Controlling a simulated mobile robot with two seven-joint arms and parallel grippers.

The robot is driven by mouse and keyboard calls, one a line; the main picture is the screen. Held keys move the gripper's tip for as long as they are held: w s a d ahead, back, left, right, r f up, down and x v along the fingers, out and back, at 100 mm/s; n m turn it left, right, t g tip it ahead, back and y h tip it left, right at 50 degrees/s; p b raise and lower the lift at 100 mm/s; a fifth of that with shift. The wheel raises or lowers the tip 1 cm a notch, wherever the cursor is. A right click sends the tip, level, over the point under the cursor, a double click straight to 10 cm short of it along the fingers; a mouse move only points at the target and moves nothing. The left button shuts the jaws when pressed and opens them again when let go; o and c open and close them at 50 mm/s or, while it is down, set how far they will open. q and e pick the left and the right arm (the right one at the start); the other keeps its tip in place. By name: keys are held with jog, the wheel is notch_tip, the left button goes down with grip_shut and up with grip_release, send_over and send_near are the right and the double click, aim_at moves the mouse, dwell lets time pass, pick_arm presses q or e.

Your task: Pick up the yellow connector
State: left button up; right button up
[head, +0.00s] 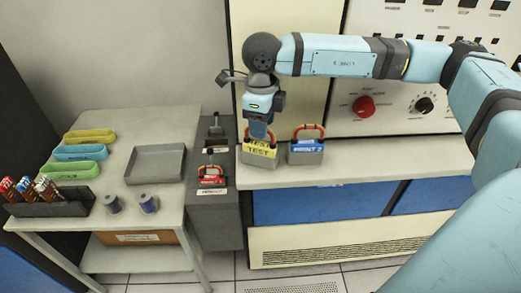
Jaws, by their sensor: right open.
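The yellow connector (259,153), a grey block with a yellow top marked TEST and an orange handle, stands upright on the light ledge (350,168) below the panel. My right gripper (259,130) points down directly over it, with the fingers at the handle and partly hiding it. The jaws are open; whether they touch the handle I cannot tell. My left gripper is not in view.
A blue-topped connector (306,153) stands close to the right of the yellow one. A red connector (211,178) sits on the dark grey unit to the left, near levers. A side table (115,215) holds a grey tray (155,164), coloured trays and spools.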

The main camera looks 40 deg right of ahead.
aim_at(260, 144)
jog(key=shift+w+a+f, duration=0.1)
jog(key=shift+f, duration=0.8)
jog(key=shift+w+a+f, duration=0.1)
jog(key=shift+f, duration=0.8)
grip_shut()
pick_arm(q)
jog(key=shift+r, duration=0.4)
pick_arm(e)
jog(key=shift+r, duration=0.1)
